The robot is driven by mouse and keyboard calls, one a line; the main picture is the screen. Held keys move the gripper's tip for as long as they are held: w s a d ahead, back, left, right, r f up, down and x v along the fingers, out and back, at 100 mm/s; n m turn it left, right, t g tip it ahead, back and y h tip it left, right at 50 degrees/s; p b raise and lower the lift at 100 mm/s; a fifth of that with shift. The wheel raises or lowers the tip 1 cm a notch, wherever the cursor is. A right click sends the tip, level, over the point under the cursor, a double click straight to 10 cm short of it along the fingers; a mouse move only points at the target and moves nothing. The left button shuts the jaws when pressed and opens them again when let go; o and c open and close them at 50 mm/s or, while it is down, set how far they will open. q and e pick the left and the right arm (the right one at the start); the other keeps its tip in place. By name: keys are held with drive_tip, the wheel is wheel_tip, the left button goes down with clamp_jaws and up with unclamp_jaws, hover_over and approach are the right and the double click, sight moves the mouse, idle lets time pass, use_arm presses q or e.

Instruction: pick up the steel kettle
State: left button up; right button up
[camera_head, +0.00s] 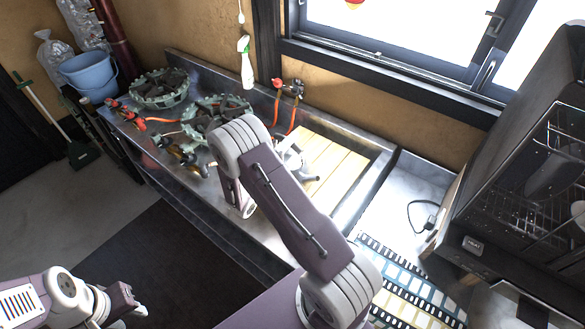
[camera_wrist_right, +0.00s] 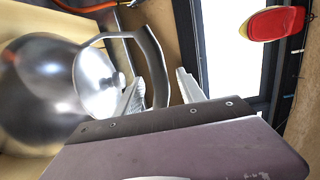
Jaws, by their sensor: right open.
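The steel kettle (camera_wrist_right: 40,95) fills the left of the right wrist view, with its round lid and knob (camera_wrist_right: 98,82) and its arched grey handle (camera_wrist_right: 152,62). My right gripper (camera_wrist_right: 162,90) is open there, and part of the handle shows between its two fingers. I cannot tell whether the fingers touch it. In the head view my right gripper (camera_head: 291,162) is over the wooden board on the counter, and my right arm hides most of the kettle. My left gripper (camera_head: 125,308) is low at the bottom left, away from the counter; its finger opening is unclear.
The steel counter (camera_head: 225,225) carries green burners (camera_head: 160,88) with orange hoses on the left and a wooden slatted board (camera_head: 335,165) on the right. A dark dish rack cabinet (camera_head: 530,150) stands at right.

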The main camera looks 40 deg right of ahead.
drive_tip(key=shift+w+d, duration=0.1)
drive_tip(key=shift+d, duration=0.25)
drive_tip(key=shift+a, duration=0.15)
clamp_jaws()
drive_tip(key=shift+r, duration=0.15)
idle(0.9)
